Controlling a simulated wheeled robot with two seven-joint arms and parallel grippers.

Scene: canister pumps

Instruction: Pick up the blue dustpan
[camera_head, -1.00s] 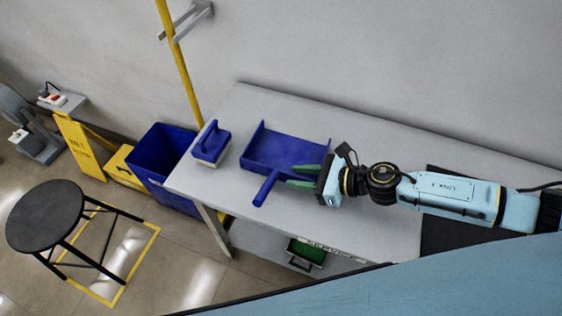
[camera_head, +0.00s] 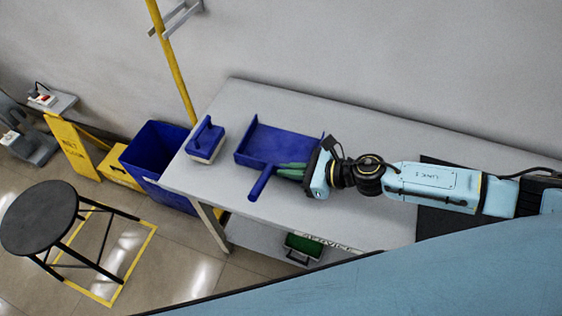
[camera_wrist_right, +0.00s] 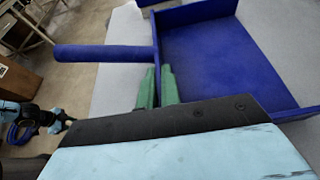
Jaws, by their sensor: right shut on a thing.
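The blue dustpan (camera_head: 275,144) lies on the grey table (camera_head: 330,218), its open pan towards the wall and its handle pointing to the table's front edge. My right gripper (camera_head: 282,170) reaches in from the right, its green fingers closed at the pan's rear wall beside the handle. In the right wrist view the fingers (camera_wrist_right: 157,88) pinch the edge of the dustpan (camera_wrist_right: 215,60) close to the root of the handle. I cannot tell any gap between pan and table.
A blue-topped brush (camera_head: 206,140) stands left of the dustpan near the table's left end. A blue bin (camera_head: 150,150), a yellow sign (camera_head: 72,148) and a black stool (camera_head: 40,220) are on the floor at left. A green item (camera_head: 303,246) sits on the lower shelf.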

